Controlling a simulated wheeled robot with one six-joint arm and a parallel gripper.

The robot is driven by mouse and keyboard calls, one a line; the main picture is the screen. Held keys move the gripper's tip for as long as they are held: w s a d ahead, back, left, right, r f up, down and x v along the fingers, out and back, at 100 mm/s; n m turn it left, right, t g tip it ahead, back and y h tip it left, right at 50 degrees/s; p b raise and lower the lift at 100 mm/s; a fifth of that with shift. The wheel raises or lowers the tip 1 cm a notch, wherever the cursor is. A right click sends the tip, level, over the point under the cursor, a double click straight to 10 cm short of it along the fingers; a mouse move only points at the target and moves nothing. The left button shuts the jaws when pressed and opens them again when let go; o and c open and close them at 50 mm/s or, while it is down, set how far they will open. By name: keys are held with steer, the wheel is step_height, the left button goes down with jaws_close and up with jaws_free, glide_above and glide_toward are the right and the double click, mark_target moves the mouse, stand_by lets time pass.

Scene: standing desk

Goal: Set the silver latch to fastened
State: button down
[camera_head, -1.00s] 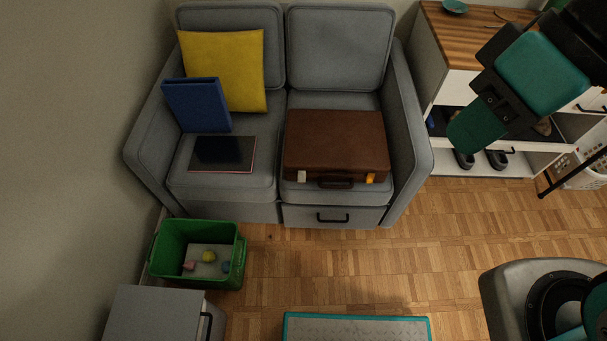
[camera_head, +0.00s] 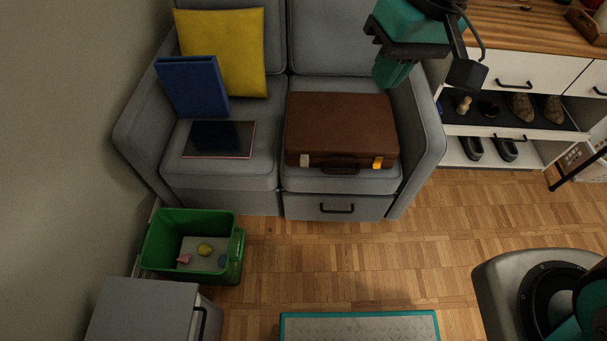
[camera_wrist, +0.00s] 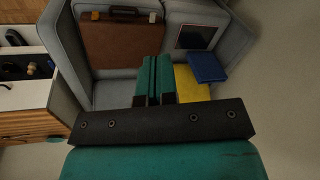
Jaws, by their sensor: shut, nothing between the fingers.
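A brown briefcase (camera_head: 341,125) lies flat on the right seat of the grey sofa, handle side toward me. Its silver latch (camera_head: 304,160) is on the front edge, left of the handle; an orange latch (camera_head: 377,162) is on the right. The silver latch also shows in the wrist view (camera_wrist: 152,17), small, near the top. I cannot tell whether it is fastened. My gripper (camera_head: 388,80) is shut and empty, above the sofa's right side and apart from the briefcase. In the wrist view its teal fingers (camera_wrist: 155,78) are together.
On the sofa (camera_head: 425,140) are a yellow cushion (camera_head: 225,50), a blue binder (camera_head: 192,86) and a dark tablet (camera_head: 219,139). A green bin (camera_head: 236,255) stands front left. A shoe cabinet (camera_head: 520,70) stands right.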

steer(key=w+a+f+m+h+b, duration=0.1)
steer(key=w+a+f+b, duration=0.25)
steer(key=f, duration=0.45)
steer(key=w+a+f+m+b, duration=0.15)
steer(key=w+f, duration=0.25)
steer(key=f, duration=0.4)
steer(key=m+t+h+b, duration=0.2)
steer(key=b, duration=0.4)
glide_above(304, 166)
steer(key=s, duration=0.3)
steer(key=s+f+x, duration=0.1)
steer(key=s+x, duration=0.2)
steer(key=x, duration=1)
steer(key=shift+a, duration=0.15)
steer(key=b+x, duration=0.1)
steer(key=x, duration=0.3)
steer(key=b+x, duration=0.1)
steer(key=x, duration=0.4)
steer(key=b+x, duration=0.1)
steer(key=x, duration=0.4)
steer(key=shift+s+f, duration=0.15)
steer(key=shift+s, duration=0.15)
